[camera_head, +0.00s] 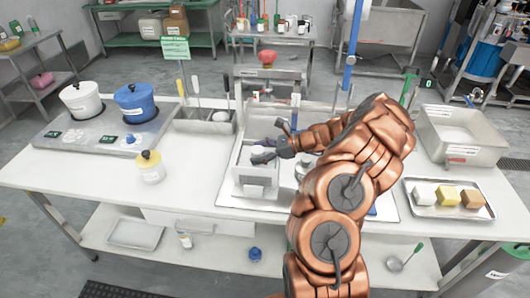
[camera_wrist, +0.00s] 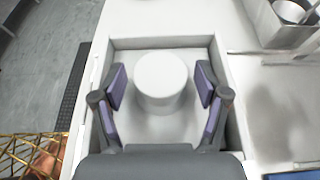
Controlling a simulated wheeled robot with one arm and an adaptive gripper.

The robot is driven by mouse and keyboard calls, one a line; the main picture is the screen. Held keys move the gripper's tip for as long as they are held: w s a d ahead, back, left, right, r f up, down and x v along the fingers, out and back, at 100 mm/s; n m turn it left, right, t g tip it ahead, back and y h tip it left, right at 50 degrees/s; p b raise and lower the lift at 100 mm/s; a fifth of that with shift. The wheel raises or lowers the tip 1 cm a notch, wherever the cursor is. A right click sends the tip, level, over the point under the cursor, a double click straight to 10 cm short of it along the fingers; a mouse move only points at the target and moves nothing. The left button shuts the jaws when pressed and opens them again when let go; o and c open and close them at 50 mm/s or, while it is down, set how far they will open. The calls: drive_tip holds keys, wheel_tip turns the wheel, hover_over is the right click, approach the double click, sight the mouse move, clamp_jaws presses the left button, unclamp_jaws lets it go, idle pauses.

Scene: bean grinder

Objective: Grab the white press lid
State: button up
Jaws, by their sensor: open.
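A white round piece with a flat top, which looks like the press lid (camera_wrist: 160,82), sits inside a white square frame (camera_wrist: 165,43) in the wrist view. My gripper (camera_wrist: 160,90) is open, with one purple-padded finger on each side of the white piece. A gap shows between each finger and the piece. In the head view, my gripper (camera_head: 272,143) is over the white box-shaped unit (camera_head: 256,184) at the middle of the table. The gripper and arm hide much of that unit there, and I cannot make out the lid clearly.
A metal container (camera_wrist: 283,25) stands near the frame at upper right in the wrist view. In the head view, a yellow-lidded jar (camera_head: 150,169) stands to the left, and a tray of blocks (camera_head: 422,211) lies to the right. The table's left front is clear.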

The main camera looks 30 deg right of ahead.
drive_tip(key=shift+w+a, duration=0.1)
drive_tip(key=shift+w, duration=0.05)
drive_tip(key=c, duration=1.4)
